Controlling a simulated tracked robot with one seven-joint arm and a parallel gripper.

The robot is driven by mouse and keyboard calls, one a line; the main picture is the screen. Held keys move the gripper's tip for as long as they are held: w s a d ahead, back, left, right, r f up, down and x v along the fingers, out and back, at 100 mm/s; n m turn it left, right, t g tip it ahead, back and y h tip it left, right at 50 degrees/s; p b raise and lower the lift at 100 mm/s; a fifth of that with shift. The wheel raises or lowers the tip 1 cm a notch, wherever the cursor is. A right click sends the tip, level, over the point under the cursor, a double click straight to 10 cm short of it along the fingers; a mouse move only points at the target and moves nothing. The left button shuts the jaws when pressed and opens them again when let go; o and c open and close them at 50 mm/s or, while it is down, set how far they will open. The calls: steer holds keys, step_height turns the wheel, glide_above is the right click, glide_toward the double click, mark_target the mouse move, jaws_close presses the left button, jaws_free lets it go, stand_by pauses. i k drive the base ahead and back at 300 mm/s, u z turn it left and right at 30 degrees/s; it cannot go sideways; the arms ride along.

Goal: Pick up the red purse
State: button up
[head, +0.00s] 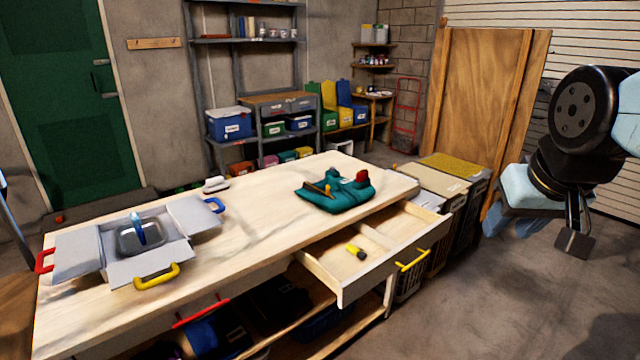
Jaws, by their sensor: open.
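A small red item (361,177), which looks like the red purse, rests on the right part of a teal cloth or bag (335,196) on the light wooden workbench (255,225). It is too small for its details to show. My gripper (573,232) hangs in the air at the right, pointing down, well apart from the bench and the red item. It is open, with nothing seen in it.
An open drawer (428,258) with a yellow-and-black item (356,251) juts from the bench's front right. An open grey box (78,254) holding a container stands at the bench's left. Bins (455,167) stand beyond the bench's right end. Floor below my gripper is clear.

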mark_target(361, 176)
steer(key=u, duration=0.35)
steer(key=i, duration=1.05)
steer(key=z, duration=0.05)
